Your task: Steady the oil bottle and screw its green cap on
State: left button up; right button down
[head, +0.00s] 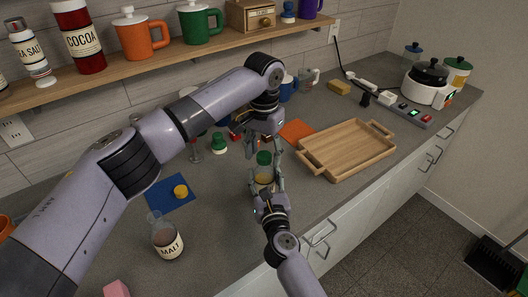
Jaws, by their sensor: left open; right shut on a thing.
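The oil bottle (263,177) stands upright on the grey counter, with yellowish contents low in its body. Its green cap (264,158) sits at the bottle's top; I cannot tell how tightly it is seated. My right gripper (265,184) comes from the front and is shut on the bottle's body, one finger on each side, hiding its lower part. My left gripper (264,142) points down from above, open, with its fingers just above and behind the cap. I cannot see any contact between those fingers and the cap.
A malt bottle (167,242) stands at front left, near a blue mat (160,200) with a yellow lid (181,191). A green-capped jar (219,147) stands behind left. A wooden tray (345,146) lies right, beside an orange cloth (296,131). A shelf (110,68) hangs above the counter.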

pick_arm(q)
notch_tip(320, 180, up, 12)
dwell(0.7)
pick_arm(e)
jog(key=c, duration=0.7)
grip_release()
jog(key=s, duration=0.4)
jog(key=s+d, duration=0.1)
jog(key=s, duration=0.3)
jog(key=s+d, duration=0.1)
jog(key=s, duration=0.3)
